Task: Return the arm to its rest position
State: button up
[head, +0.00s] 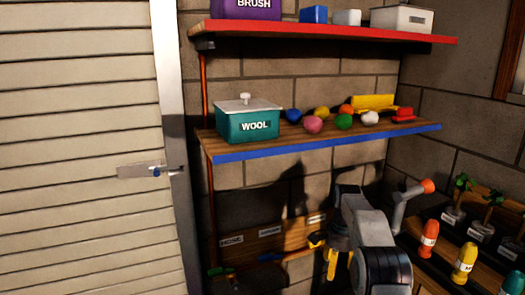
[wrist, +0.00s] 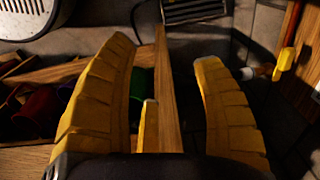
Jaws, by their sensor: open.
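My arm shows at the lower right of the head view, bent in front of the brick wall. My gripper (head: 325,258) has yellow fingers and hangs low, in front of the wooden board with labels. In the wrist view the gripper (wrist: 164,55) is open, its two ribbed yellow fingers wide apart. A wooden edge (wrist: 167,85) runs behind the gap, and I see nothing clasped. A shorter yellow piece (wrist: 148,125) stands between the fingers; I cannot tell what it is.
A blue-edged shelf (head: 330,144) holds a teal WOOL box (head: 247,122) and several coloured balls. A red-edged shelf (head: 330,29) is above. Several coloured bottles, including a yellow one (head: 465,262), stand at the right, close to my arm. A slatted door (head: 75,150) is at the left.

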jog(key=s+a+r+n+t+p, duration=0.1)
jog(key=s+r+n+p, duration=0.15)
jog(key=s+r, duration=0.4)
jog(key=s+a+r+n+p, duration=0.15)
jog(key=s+r+p, duration=0.25)
jog(key=r, duration=0.6)
jog(key=s+r+n+t+p, duration=0.15)
jog(key=s+r+p, duration=0.3)
jog(key=r, duration=0.45)
jog(key=s+r+n+p, duration=0.2)
jog(key=s+p, duration=0.1)
jog(key=s, duration=0.5)
jog(key=s+a+r+n+p, duration=0.1)
jog(key=s+r+n+p, duration=0.1)
jog(key=s, duration=0.6)
jog(key=s+a+r+n+p, duration=0.1)
jog(key=s+r+n+p, duration=0.1)
jog(key=s, duration=0.6)
jog(key=shift+s+n+t+p, duration=0.35)
jog(key=shift+n+p, duration=0.3)
jog(key=shift+p, duration=0.35)
jog(key=shift+o, duration=0.2)
